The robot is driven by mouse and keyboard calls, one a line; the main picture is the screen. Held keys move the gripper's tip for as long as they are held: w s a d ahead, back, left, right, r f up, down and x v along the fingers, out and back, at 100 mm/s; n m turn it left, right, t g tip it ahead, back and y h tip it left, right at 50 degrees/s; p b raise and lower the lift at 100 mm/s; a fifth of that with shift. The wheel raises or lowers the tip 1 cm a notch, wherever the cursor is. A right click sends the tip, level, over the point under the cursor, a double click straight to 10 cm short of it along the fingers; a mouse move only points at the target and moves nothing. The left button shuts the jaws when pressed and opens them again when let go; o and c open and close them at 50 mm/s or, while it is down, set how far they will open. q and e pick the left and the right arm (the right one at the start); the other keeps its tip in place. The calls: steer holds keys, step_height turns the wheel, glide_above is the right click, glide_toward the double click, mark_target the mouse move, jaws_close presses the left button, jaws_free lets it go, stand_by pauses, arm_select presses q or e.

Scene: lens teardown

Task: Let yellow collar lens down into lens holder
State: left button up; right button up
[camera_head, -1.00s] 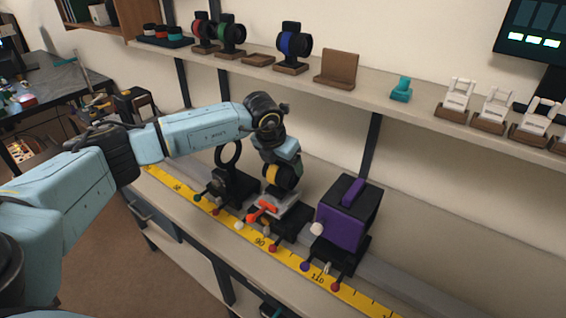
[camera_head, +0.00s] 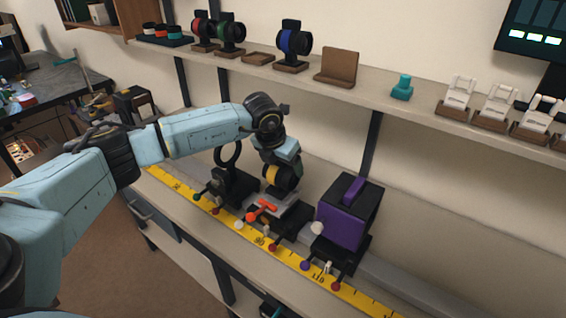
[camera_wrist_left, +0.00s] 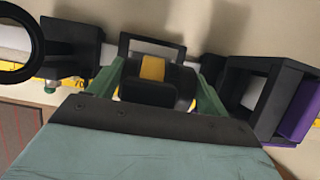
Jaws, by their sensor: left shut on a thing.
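The yellow collar lens (camera_head: 272,174), a dark ring with a yellow band, hangs upright under my left gripper (camera_head: 284,158). My left gripper is shut on it at its top. In the left wrist view the yellow band (camera_wrist_left: 152,68) shows between the green fingers (camera_wrist_left: 155,82). My right gripper is not in view.
A black ring mount (camera_head: 235,185) stands on the rail to the left, close to my gripper. A purple and black box (camera_head: 341,222) stands to the right. The yellow scale (camera_head: 228,218) runs along the front. Other lenses and white stands sit on the shelf (camera_head: 430,115) above.

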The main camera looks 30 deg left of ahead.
arm_select(q)
steer(key=shift+f+b, duration=0.8)
steer(key=shift+f, duration=0.15)
stand_by(0.4)
steer(key=o, duration=1.3)
steer(key=shift+f, duration=0.1)
steer(key=v, duration=1.3)
steer(key=shift+s+r, duration=0.1)
steer(key=shift+r, duration=0.2)
